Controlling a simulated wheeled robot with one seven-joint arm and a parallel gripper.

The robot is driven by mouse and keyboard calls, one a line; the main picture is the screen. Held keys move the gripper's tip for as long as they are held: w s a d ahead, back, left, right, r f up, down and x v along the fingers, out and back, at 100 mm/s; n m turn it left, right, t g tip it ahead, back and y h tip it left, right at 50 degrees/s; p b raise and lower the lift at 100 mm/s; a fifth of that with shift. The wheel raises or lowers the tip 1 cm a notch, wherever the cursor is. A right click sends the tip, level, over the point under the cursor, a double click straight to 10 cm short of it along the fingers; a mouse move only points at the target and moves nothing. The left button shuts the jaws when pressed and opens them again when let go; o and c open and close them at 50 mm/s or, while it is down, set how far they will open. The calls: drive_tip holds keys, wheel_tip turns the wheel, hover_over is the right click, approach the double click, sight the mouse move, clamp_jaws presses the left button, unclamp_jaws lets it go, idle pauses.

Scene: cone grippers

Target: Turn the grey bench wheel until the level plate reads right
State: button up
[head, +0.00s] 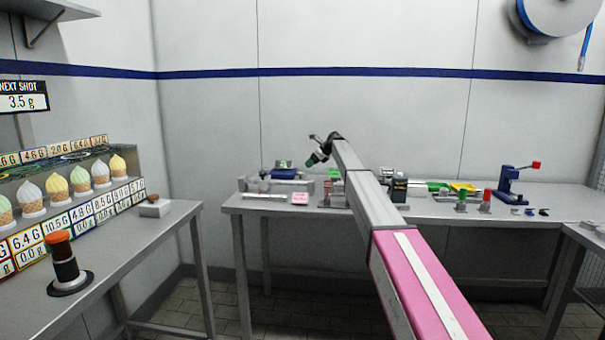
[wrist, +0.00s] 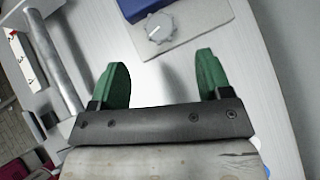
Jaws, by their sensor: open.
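The grey wheel (wrist: 158,28), a ridged knob with a pointer-like mark, sits on a light grey base (wrist: 190,38) beside a blue block at the top of the wrist view. My gripper (wrist: 162,82) is open and empty, its two green fingers apart, and the wheel lies beyond the fingertips, not between them. In the head view my gripper (head: 316,159) hangs above the left part of the back bench (head: 245,205). The wheel is too small to make out there. I cannot tell which thing is the level plate, and no reading is legible.
A metal bar (wrist: 54,62) and a white strip with red marks (wrist: 22,60) lie left in the wrist view. A blue press with a red handle (head: 510,185) stands right on the back bench. A left bench (head: 150,240) holds a red-topped cylinder (head: 62,260).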

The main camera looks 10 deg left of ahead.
sight(301, 173)
drive_tip(key=x, duration=0.8)
drive_tip(key=c, duration=0.9)
